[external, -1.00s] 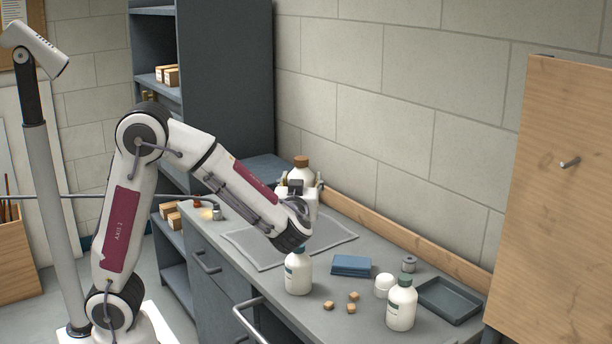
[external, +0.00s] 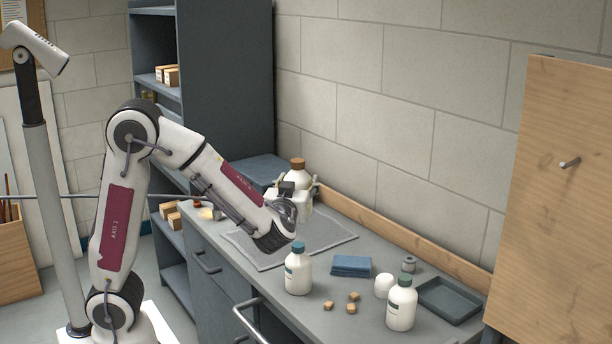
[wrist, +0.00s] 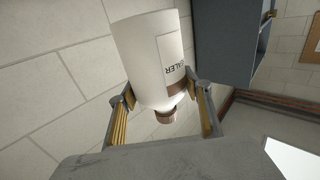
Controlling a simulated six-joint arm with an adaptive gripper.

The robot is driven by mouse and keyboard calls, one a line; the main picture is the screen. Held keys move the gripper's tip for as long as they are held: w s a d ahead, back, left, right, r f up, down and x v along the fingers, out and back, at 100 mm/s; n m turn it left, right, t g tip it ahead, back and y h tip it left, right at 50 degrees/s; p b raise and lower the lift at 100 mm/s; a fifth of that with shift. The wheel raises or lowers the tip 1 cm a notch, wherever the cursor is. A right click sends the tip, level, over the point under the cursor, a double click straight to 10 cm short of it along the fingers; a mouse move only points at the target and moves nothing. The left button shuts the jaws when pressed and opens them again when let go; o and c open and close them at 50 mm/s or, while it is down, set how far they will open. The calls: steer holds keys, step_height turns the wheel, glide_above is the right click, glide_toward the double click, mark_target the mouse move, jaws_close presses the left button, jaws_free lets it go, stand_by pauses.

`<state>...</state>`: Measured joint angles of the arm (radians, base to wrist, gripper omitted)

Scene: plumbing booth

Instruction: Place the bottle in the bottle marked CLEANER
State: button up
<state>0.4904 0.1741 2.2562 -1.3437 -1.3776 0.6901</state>
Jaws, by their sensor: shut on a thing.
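My gripper (external: 294,194) is shut on a white bottle with a brown cap (external: 298,176) and holds it above the grey mat (external: 332,228). In the wrist view, the held bottle (wrist: 152,52) sits between the fingers of my gripper (wrist: 165,108). Its label shows letters ending in "ALER"; the rest is turned out of sight. A white bottle with a teal cap (external: 298,274) stands upright on the counter in front of the mat. A white bottle with a green cap (external: 401,309) stands further right. Their label words are too small to read.
A folded blue cloth (external: 351,266), a white jar (external: 384,286), a small grey cylinder (external: 409,263) and several small wooden cubes (external: 352,309) lie on the counter. A dark tray (external: 450,301) is at the right. The mat's right part is clear.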

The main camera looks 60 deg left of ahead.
steer(key=shift+f, duration=2.7)
steer(key=shift+f, duration=1.85)
steer(key=shift+f, duration=0.15)
steer(key=o, duration=1.5)
steer(key=shift+d, duration=0.1)
steer(key=shift+v, duration=5.95)
